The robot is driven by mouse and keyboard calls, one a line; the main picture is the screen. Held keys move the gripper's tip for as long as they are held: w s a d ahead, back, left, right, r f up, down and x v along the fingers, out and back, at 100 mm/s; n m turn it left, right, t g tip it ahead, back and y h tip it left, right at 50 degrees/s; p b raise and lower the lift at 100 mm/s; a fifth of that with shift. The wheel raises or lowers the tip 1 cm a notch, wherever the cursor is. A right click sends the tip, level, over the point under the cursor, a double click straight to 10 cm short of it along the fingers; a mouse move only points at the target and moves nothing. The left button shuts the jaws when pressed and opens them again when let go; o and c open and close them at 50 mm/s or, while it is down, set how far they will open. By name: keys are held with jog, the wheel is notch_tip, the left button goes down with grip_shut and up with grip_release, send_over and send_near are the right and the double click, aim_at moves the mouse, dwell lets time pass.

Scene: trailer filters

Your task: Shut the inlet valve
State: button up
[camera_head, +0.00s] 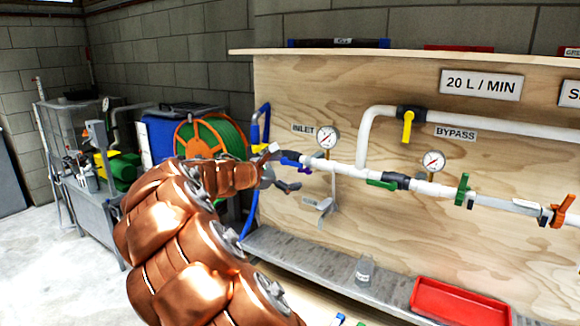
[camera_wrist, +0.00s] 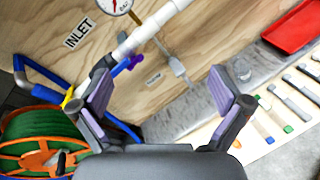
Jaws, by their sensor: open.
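The inlet valve has a blue handle (camera_head: 294,164) near the INLET label (camera_head: 302,129), at the left end of the white pipe. The handle looks roughly in line with the pipe. In the wrist view the blue handle (camera_wrist: 125,66) shows just beyond the left finger, which partly hides the dark valve body. My gripper (camera_head: 278,168) is in front of the valve in the head view. In the wrist view my gripper (camera_wrist: 162,90) has its purple-padded fingers wide apart, with nothing between the pads. I cannot tell whether the left finger touches the valve.
A pressure gauge (camera_head: 327,138) and a grey fitting (camera_head: 325,206) are close by. The bypass valve's yellow handle (camera_head: 407,125) points down. A glass jar (camera_head: 364,270) and red tray (camera_head: 460,302) are below. A blue hose (camera_wrist: 40,88) and green hose reel (camera_wrist: 42,142) are left.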

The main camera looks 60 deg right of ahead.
jog(key=w+d+f+n+t+h, duration=0.1)
jog(key=w+d+f+n+h, duration=0.1)
jog(key=w+d+n, duration=0.25)
jog(key=n+t+b, duration=0.1)
jog(key=n+t, duration=0.2)
jog(key=n, duration=0.2)
send_near(291, 162)
jog(key=d, duration=0.2)
jog(key=shift+m+h, duration=0.25)
jog(key=shift+h, duration=0.05)
jog(key=shift+w+d+f+p, duration=0.15)
jog(key=shift+d+p, duration=0.25)
jog(key=shift+d, duration=1.4)
jog(key=shift+w+d+f+p, duration=0.15)
jog(key=shift+d+p, duration=0.25)
jog(key=shift+d, duration=1.45)
jog(key=shift+r, duration=0.1)
jog(key=c, duration=1.4)
